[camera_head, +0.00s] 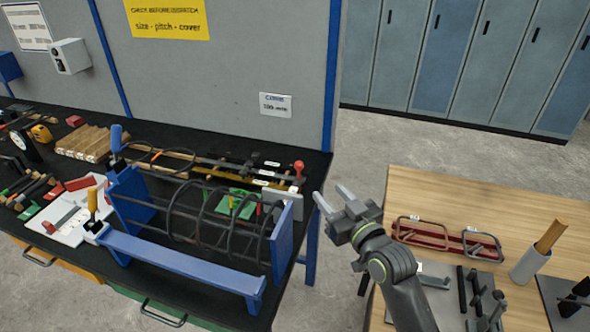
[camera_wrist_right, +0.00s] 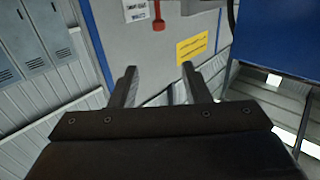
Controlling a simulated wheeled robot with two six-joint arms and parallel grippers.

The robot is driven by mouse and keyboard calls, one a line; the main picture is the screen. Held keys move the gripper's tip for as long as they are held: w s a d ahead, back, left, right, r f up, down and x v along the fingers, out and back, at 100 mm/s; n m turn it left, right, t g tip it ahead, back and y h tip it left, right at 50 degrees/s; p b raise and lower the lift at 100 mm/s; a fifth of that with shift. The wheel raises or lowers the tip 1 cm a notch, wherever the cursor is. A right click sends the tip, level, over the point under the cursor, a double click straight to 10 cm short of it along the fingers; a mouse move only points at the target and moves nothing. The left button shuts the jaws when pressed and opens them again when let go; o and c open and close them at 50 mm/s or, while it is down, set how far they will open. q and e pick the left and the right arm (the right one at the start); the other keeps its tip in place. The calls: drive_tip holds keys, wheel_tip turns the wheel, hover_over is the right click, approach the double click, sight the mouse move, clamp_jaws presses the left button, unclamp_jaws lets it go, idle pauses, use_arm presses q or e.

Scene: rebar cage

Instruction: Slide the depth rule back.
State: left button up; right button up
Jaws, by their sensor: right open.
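A long dark bar with a yellowish strip and white labels, which looks like the depth rule (camera_head: 235,177), lies along the bench behind the rebar cage (camera_head: 215,213). A red knob (camera_head: 298,167) stands at its right end. My right gripper (camera_head: 331,194) is open and empty, in the air to the right of the knob and apart from it. In the right wrist view the gripper's fingers (camera_wrist_right: 158,70) are spread with nothing between them. A red knob on a stem (camera_wrist_right: 158,22) shows beyond them. My left gripper is not in view.
The cage sits in a blue frame (camera_head: 180,263) on the black bench. Floor shows between bench and table. A grey panel (camera_head: 230,70) stands behind the bench.

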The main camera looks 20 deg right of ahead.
sight(301, 167)
drive_tip(key=w+a, duration=0.1)
drive_tip(key=w, duration=0.4)
drive_tip(key=w+a+f+p, duration=0.1)
drive_tip(key=w, duration=0.4)
drive_tip(key=w+a, duration=0.1)
drive_tip(key=w, duration=0.4)
drive_tip(key=shift+w+f+p, duration=0.1)
drive_tip(key=shift+f+p, duration=0.3)
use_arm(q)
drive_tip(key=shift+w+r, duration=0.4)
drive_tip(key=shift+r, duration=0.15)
use_arm(e)
drive_tip(key=shift+w+a, duration=0.15)
drive_tip(key=shift+w, duration=0.85)
clamp_jaws()
